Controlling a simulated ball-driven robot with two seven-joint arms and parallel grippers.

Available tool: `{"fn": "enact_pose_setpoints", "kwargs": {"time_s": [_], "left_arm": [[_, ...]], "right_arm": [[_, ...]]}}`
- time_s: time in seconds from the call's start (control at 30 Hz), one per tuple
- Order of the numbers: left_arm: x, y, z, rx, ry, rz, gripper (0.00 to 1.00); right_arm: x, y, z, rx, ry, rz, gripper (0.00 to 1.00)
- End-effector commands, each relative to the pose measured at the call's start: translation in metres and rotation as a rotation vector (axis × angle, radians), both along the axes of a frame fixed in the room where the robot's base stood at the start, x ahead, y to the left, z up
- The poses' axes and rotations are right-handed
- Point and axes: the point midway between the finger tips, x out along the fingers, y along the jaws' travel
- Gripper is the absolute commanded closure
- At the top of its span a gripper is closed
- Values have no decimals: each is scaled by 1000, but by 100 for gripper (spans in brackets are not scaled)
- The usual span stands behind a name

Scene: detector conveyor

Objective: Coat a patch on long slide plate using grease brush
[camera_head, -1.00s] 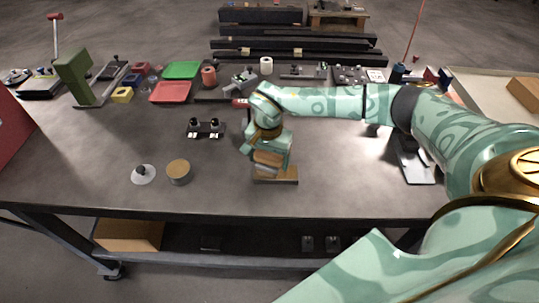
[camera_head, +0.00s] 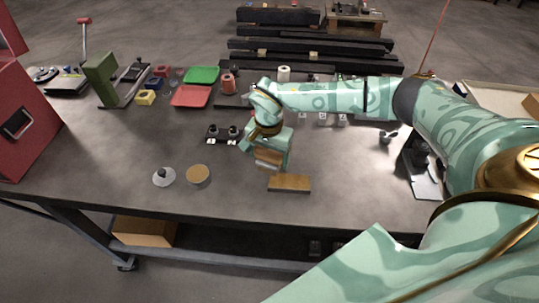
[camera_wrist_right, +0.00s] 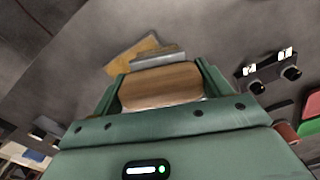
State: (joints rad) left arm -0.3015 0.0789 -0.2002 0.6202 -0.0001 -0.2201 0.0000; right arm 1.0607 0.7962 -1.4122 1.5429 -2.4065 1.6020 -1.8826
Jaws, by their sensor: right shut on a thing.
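My right gripper (camera_head: 268,152) is shut on the grease brush (camera_head: 267,163), which has a wooden handle and a grey band. In the right wrist view the brush handle (camera_wrist_right: 160,86) sits between the green fingers of the gripper (camera_wrist_right: 160,90). A flat tan plate (camera_head: 289,183), which seems to be the long slide plate, lies near the table's front edge. The brush is just behind and left of it in the head view; I cannot tell if they touch. The plate also shows partly behind the brush in the right wrist view (camera_wrist_right: 124,60). My left gripper is out of view.
A round tan-topped tin (camera_head: 198,175) and a pale disc with a dark knob (camera_head: 163,177) stand left of the plate. A black two-knobbed fixture (camera_head: 225,134) is behind them. Red (camera_head: 191,96) and green (camera_head: 202,75) trays lie farther back.

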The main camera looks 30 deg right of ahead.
Motion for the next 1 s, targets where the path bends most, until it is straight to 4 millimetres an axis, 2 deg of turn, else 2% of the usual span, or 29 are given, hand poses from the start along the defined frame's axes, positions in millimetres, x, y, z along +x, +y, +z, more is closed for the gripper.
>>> {"fn": "enact_pose_setpoints", "kwargs": {"time_s": [0.03,0.1,0.27,0.83,1.0], "left_arm": [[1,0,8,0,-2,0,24],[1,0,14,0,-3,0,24],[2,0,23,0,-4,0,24],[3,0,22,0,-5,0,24],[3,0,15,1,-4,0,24]], "right_arm": [[0,0,9,0,-1,-2,41],[0,0,16,0,-2,-5,41],[0,0,25,0,-1,-10,41],[0,0,24,-1,-1,-12,41],[4,-5,21,-2,-1,-20,41]]}}
